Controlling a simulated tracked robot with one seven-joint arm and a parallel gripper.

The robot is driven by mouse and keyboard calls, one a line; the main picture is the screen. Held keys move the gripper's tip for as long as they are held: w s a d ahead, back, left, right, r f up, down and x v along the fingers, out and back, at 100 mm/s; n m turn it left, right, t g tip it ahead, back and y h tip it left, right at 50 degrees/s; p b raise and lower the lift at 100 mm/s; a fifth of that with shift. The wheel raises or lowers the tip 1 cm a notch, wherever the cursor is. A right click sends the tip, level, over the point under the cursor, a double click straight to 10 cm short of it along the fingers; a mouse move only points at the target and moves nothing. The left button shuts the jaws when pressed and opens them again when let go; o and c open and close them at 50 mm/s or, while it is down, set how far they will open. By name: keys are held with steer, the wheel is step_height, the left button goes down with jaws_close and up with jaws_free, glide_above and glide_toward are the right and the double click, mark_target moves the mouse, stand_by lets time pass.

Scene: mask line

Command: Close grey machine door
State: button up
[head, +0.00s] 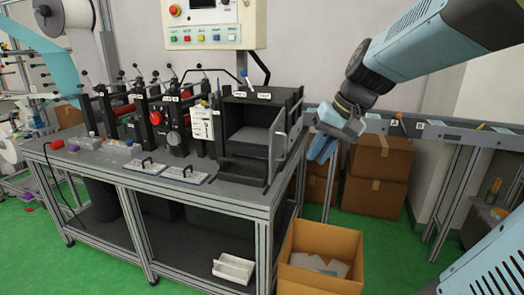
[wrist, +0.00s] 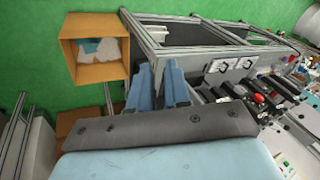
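The grey machine (head: 262,102) is a dark box with an open front at the right end of the workbench. Its grey door (head: 277,147) stands open at the right side of the opening, swung out toward the front. My gripper (head: 321,150) hangs just right of the door, fingers pointing down, with no clear contact. Its two light-blue fingers look apart and empty; they also show in the wrist view (wrist: 160,88). In the wrist view the door is hard to make out behind my gripper.
A cardboard box (head: 318,240) with papers stands on the green floor below my gripper. Stacked cartons (head: 378,160) and a conveyor rail (head: 425,130) lie behind and right. Two handled plates (head: 187,174) lie on the bench (head: 225,200) left of the machine. A control panel (head: 210,25) hangs above.

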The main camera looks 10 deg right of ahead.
steer(key=w+d+m+y, duration=0.1)
steer(key=w+d, duration=0.1)
steer(key=w, duration=0.2)
steer(key=w+d+f+y, duration=0.1)
steer(key=w+d+y, duration=0.1)
steer(key=w, duration=0.3)
steer(key=w+d+m+y, duration=0.1)
steer(key=w+d, duration=0.1)
steer(key=w, duration=0.2)
steer(key=shift+w+d+f+m+t+y, duration=0.15)
steer(key=shift+w+d+m+t+y, duration=0.15)
steer(key=shift+w+d+t, duration=0.1)
jaws_close()
glide_toward(272, 157)
step_height(272, 157, down, 4)
steer(key=w+a, duration=0.1)
steer(key=a, duration=0.1)
steer(key=shift+w+a+f, duration=0.1)
steer(key=shift+w+a, duration=0.1)
steer(key=shift+a, duration=0.3)
steer(key=shift+w+a, duration=0.25)
steer(key=shift+a, duration=0.25)
